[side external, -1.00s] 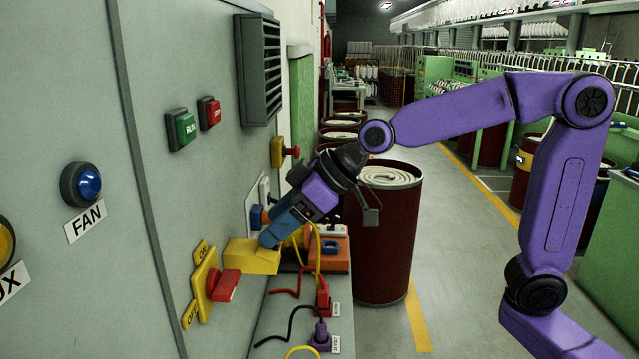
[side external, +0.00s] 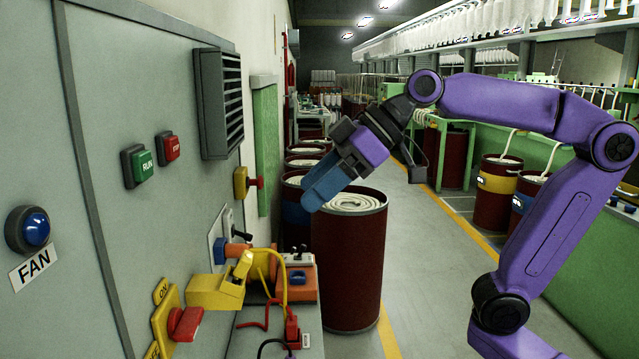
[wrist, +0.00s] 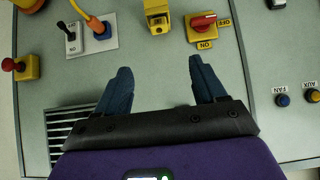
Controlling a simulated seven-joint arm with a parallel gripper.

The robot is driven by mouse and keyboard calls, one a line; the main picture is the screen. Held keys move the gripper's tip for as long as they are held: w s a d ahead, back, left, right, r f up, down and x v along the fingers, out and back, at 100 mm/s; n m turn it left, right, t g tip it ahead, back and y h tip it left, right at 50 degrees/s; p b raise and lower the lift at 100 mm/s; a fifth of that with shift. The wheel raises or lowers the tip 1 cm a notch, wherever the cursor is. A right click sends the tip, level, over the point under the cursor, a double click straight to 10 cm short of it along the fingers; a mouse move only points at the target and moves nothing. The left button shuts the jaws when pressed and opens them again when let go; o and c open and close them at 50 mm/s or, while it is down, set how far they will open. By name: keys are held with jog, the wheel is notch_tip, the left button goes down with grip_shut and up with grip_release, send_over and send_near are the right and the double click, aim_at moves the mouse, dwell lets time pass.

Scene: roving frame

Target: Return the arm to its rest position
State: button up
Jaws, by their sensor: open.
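My gripper (side external: 328,190) has blue fingers and a purple and black body. In the side external view it is raised in front of a dark red drum (side external: 352,258), apart from the wall panel (side external: 110,90). In the wrist view my gripper (wrist: 160,88) shows two blue fingers spread wide with nothing between them, facing the grey panel. My purple arm reaches in from the right, bent high at the elbow.
The panel carries a yellow box (side external: 215,291), a red rotary switch (side external: 186,324), a blue FAN button (side external: 28,229), green RUN (side external: 138,166) and red STOP (side external: 168,148) buttons, and a vent (side external: 218,102). An orange unit with cables (side external: 298,275) sits below my gripper. The aisle floor is open.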

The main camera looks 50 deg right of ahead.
jog(key=shift+s, duration=0.1)
dwell(0.5)
jog(key=s+d+f+n+g+h, duration=0.1)
jog(key=s+d+f+g+h, duration=0.2)
jog(key=s+f, duration=0.6)
jog(key=s+d+f+n+g+h, duration=0.2)
jog(key=s+f, duration=0.8)
jog(key=f, duration=0.5)
jog(key=shift+d+f+n+g+h, duration=0.35)
jog(key=shift+d+g+h, duration=0.3)
jog(key=shift+d, duration=0.4)
